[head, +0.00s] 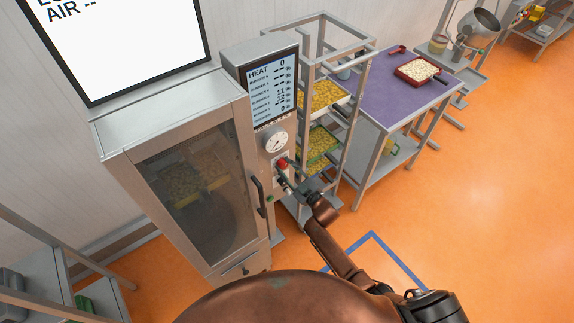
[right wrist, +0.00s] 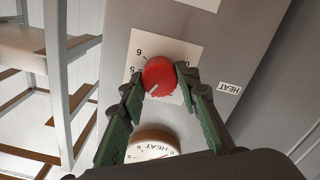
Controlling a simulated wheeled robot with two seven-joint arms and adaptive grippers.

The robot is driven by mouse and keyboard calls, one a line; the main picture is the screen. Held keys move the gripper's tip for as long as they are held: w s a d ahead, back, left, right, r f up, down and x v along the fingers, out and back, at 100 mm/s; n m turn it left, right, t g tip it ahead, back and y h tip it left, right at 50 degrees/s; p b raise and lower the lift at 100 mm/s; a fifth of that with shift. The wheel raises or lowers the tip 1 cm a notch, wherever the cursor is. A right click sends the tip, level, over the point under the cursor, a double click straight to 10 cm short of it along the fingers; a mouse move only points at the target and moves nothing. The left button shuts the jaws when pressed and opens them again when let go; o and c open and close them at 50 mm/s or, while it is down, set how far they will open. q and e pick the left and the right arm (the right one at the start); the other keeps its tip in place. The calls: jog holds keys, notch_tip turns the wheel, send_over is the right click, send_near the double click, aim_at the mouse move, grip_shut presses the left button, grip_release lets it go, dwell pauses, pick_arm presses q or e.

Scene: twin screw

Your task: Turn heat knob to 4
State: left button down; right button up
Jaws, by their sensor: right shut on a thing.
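The red heat knob (head: 283,163) is on the front panel of the oven's control column. A white pointer line on the knob points to the lower left of that picture. My right gripper (right wrist: 158,82) is shut on the knob, one finger on each side. In the head view my right gripper (head: 285,179) is at the knob. My left gripper is not in view.
The display (head: 271,88) above reads HEAT 0. A round gauge (head: 276,142) lies between display and knob. The glass oven door (head: 203,185) with its dark handle (head: 258,195) is to the left. A tray rack (head: 323,95) stands close on the right.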

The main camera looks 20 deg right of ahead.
jog(key=shift+d+m+p, duration=0.15)
jog(key=shift+m+p, duration=0.3)
jog(key=shift+m, duration=0.75)
jog(key=o, duration=1.2)
jog(key=shift+c, duration=0.2)
jog(key=shift+s, duration=0.15)
jog(key=v, duration=1.1)
jog(key=shift+s, duration=0.35)
